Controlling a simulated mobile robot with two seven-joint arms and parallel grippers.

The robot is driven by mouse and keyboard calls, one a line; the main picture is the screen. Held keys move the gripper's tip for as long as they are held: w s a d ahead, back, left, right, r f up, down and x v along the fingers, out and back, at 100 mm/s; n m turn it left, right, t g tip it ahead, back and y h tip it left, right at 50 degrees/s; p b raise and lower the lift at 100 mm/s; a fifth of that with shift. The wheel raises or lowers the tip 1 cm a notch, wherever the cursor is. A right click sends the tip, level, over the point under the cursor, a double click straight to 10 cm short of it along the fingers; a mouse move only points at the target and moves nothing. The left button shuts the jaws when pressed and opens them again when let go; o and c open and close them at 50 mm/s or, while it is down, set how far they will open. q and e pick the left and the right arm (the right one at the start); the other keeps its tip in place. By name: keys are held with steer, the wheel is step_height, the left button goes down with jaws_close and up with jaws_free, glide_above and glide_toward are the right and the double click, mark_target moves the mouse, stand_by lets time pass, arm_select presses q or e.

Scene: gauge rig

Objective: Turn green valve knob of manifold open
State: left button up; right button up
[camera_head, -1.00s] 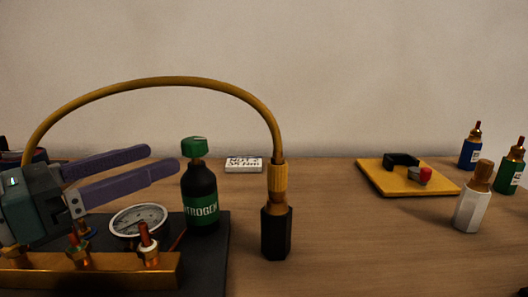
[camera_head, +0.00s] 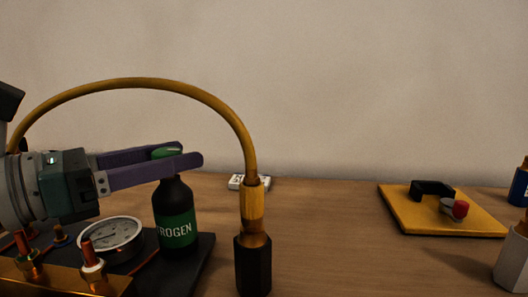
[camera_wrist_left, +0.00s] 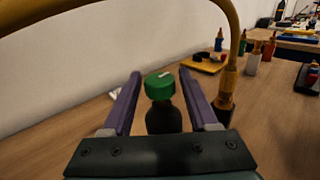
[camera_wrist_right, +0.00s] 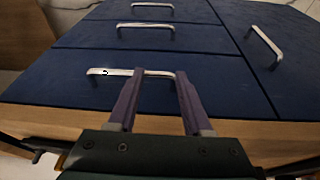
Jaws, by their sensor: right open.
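The green knob (camera_head: 166,152) sits on top of the dark bottle (camera_head: 174,200), whose green label reads "ROGEN". The bottle stands on the dark base behind the brass manifold block (camera_head: 70,283) and the round gauge (camera_head: 112,235). My left gripper (camera_head: 190,153) comes in level from the left, with its purple fingers at the height of the knob. In the left wrist view the knob (camera_wrist_left: 159,86) lies between the open fingers (camera_wrist_left: 160,73), with a gap on each side. My right gripper (camera_wrist_right: 154,75) is open and away from the manifold, in front of blue drawers.
A yellow hose (camera_head: 160,84) arches over my left gripper to a brass and black fitting (camera_head: 253,230) right of the bottle. A small white sign (camera_head: 240,182) stands behind. A yellow board (camera_head: 420,217) lies at right. A drawer handle (camera_wrist_right: 100,72) shows near my right fingers.

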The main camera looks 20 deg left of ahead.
arm_select(q)
jaws_close()
stand_by(0.3)
steer(key=shift+r+n+y+p, duration=0.2)
steer(key=shift+n+y+p, duration=0.1)
steer(key=shift+p, duration=0.25)
steer(key=n+t+y+p, duration=0.1)
steer(key=y+p, duration=0.1)
steer(key=n+y+p, duration=0.1)
steer(key=p, duration=0.1)
steer(key=shift+r+t+y, duration=0.15)
steer(key=shift+t+y, duration=0.25)
steer(key=shift+n+y+p, duration=0.55)
steer(key=shift+n+y, duration=0.05)
steer(key=y, duration=0.1)
steer(key=n+y, duration=0.1)
steer(key=n+y+p, duration=0.1)
steer(key=shift+f+y, duration=0.25)
steer(key=shift+y, duration=0.15)
steer(key=shift+f+n+y, duration=0.15)
steer(key=shift+n+y, duration=1.35)
steer(key=shift+y, duration=0.8)
